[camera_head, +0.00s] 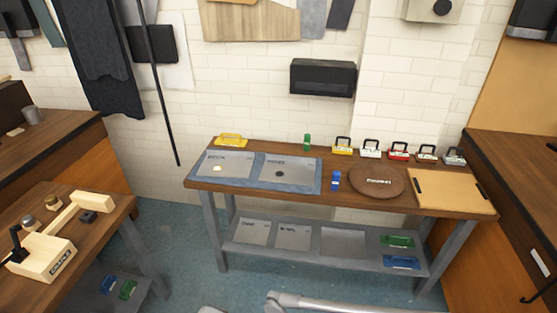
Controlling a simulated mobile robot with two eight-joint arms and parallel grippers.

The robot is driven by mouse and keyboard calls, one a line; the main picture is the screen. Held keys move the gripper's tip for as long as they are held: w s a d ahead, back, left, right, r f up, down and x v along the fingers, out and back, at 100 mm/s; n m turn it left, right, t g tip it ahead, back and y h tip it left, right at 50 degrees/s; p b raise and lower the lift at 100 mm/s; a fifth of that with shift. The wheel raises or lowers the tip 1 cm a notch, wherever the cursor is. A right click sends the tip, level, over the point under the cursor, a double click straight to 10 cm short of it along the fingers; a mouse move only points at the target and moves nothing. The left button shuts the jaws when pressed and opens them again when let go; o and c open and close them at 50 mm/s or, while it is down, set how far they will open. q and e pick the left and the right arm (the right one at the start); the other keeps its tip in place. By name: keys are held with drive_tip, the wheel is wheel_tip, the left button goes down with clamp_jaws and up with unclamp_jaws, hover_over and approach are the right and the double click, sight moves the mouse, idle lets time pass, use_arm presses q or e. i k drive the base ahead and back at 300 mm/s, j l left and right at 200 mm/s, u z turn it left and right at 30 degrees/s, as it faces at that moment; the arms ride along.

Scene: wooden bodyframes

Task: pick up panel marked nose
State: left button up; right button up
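Two grey square panels lie side by side in a blue tray (318,187) on the left part of the wooden workbench. The right panel (297,173) has a small dark round spot, and its blurred label seems to read NOSE. The left panel (239,165) has a small pale spot, and its label looks like NECK or DECK. Neither of my grippers is in view. Only a pale link of my arm shows at the bottom edge, well in front of the bench.
On the bench (436,206) stand a yellow clamp (231,140), a green item (307,142), a blue item (336,180), a round brown board (376,182) and a row of several handled blocks (399,151). More grey panels (252,232) lie on the lower shelf. Blue floor is open in front.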

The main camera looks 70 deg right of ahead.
sight(296, 171)
drive_tip(key=z, duration=2.05)
